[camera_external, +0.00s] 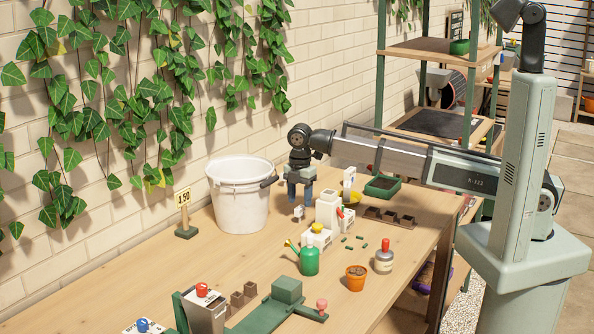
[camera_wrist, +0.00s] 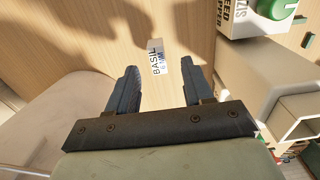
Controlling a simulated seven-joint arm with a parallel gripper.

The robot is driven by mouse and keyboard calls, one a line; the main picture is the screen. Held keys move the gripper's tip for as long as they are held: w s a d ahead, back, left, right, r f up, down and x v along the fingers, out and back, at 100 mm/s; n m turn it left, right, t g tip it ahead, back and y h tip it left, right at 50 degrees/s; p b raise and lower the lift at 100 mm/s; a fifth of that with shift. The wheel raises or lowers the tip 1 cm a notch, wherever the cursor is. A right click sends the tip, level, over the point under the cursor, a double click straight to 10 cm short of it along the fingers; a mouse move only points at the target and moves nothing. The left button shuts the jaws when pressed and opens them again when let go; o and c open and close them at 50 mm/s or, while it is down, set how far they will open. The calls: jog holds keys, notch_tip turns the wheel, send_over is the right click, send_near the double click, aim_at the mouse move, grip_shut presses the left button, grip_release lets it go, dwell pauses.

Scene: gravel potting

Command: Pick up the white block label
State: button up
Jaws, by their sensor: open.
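The white block label (camera_wrist: 158,57), printed "BASIL" and "MM", shows in the wrist view on the wooden table, between and just beyond my fingertips. My gripper (camera_wrist: 161,70) is open, with one dark finger on each side of the label's line and nothing held. In the external view the small white block (camera_external: 298,212) stands below my gripper (camera_external: 299,204), which points down over the table. I cannot tell the exact height of the fingertips above it.
A white bucket (camera_external: 240,205) stands close on the left of my gripper. A white seed dispenser (camera_external: 328,212) stands close on the right. A green watering can (camera_external: 309,258), a terracotta pot (camera_external: 355,277) and a bottle (camera_external: 384,256) are nearer the front.

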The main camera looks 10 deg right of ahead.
aim_at(300, 207)
jog(key=shift+w+f, duration=0.15)
jog(key=shift+f, duration=2.95)
grip_shut()
